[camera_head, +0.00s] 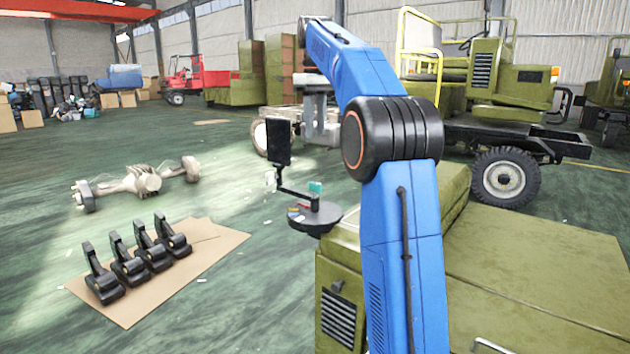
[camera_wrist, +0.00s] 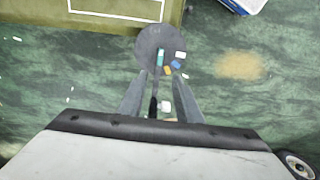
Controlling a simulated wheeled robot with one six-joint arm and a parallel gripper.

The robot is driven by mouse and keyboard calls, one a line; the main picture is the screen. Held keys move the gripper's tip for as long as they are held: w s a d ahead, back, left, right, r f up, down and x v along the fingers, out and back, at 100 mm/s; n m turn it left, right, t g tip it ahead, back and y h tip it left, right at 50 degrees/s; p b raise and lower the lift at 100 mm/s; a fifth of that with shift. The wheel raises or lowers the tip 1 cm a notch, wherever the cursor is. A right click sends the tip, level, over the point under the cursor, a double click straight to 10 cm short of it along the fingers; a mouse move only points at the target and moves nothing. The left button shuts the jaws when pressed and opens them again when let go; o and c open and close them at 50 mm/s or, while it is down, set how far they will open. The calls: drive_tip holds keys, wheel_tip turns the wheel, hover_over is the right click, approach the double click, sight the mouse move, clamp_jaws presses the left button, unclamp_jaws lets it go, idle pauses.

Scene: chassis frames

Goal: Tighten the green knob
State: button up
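A small teal-green piece (camera_head: 315,187) stands on a dark round disc (camera_head: 322,215) beside the olive-green vehicle part. It is the only small green part that I see, but its shape as a knob is not clear. It also shows in the wrist view (camera_wrist: 160,56), upper middle, on the disc (camera_wrist: 147,42). My gripper (camera_wrist: 160,74) points toward the disc. Its two grey fingers are apart, with the teal piece just beyond the fingertips and nothing seen held. A thin dark rod shows between the fingers. I cannot judge the distance to the disc.
Small white, yellow and blue pieces lie on the disc. A black panel (camera_head: 279,142) rises on a thin dark arm from the disc's left. An olive-green vehicle body (camera_head: 540,270) fills the right. Several black pedal-like parts stand on cardboard (camera_head: 205,262). Green floor around the disc is mostly open.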

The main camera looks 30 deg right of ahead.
sight(315, 183)
wheel_tip(315, 183, down, 17)
drive_tip(key=shift+r, duration=0.15)
idle(0.5)
clamp_jaws()
